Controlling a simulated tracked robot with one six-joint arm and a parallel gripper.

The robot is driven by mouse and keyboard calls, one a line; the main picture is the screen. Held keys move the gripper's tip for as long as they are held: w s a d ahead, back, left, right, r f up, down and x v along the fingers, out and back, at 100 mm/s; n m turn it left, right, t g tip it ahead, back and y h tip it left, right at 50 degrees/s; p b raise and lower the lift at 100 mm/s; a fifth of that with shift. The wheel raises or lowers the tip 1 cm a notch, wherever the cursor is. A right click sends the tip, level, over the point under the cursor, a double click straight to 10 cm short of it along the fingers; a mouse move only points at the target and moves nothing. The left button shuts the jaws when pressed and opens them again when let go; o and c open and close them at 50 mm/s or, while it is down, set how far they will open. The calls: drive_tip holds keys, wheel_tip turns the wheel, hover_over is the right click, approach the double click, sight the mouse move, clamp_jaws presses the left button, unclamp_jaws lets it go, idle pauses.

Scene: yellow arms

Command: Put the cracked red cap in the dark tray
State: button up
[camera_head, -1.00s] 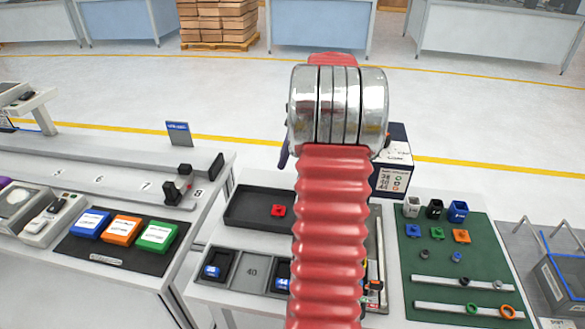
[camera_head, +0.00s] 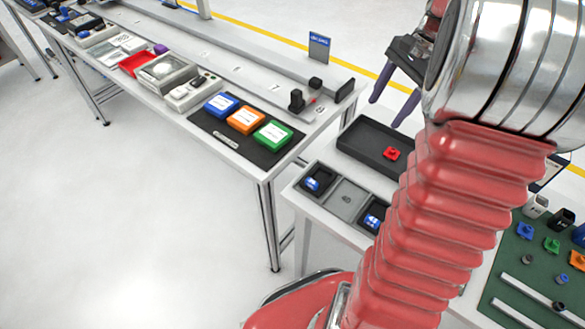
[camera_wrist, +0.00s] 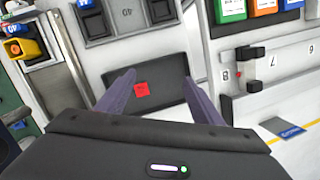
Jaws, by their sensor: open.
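A red cap (camera_head: 392,153) lies on the floor of the dark tray (camera_head: 357,148), towards its right side. It is too small here to show a crack. In the wrist view the red cap (camera_wrist: 142,89) lies in the dark tray (camera_wrist: 172,112), close to the left finger in the picture. My gripper (camera_head: 387,111) is open, with its two purple fingers apart and nothing between them gripped. It hangs over the far side of the tray, apart from the cap. My red arm hides the tray's right end in the head view.
A grey bin set (camera_head: 347,195) with blue-labelled parts stands in front of the tray. A green mat (camera_head: 520,265) with small caps and rails lies to the right. The bench at left holds blue, orange and green boxes (camera_head: 246,120). A blue sign (camera_head: 319,46) stands behind.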

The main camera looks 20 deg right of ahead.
drive_tip(key=a+r+n+h, duration=0.1)
drive_tip(key=a+r+n, duration=0.3)
drive_tip(key=a, duration=0.7)
drive_tip(key=s+a+n+t, duration=0.1)
drive_tip(key=s+a+n, duration=0.2)
drive_tip(key=a, duration=0.3)
drive_tip(key=s+a+f+n+t+h, duration=0.1)
drive_tip(key=s+a+n+t, duration=0.1)
drive_tip(key=s+a+n, duration=0.2)
drive_tip(key=s+a+f+n+t, duration=0.1)
drive_tip(key=s+a+n, duration=0.2)
drive_tip(key=a+n, duration=0.3)
drive_tip(key=shift+s+a+t+h, duration=0.25)
drive_tip(key=shift+a+t+h, duration=0.05)
drive_tip(key=shift+a, duration=1.2)
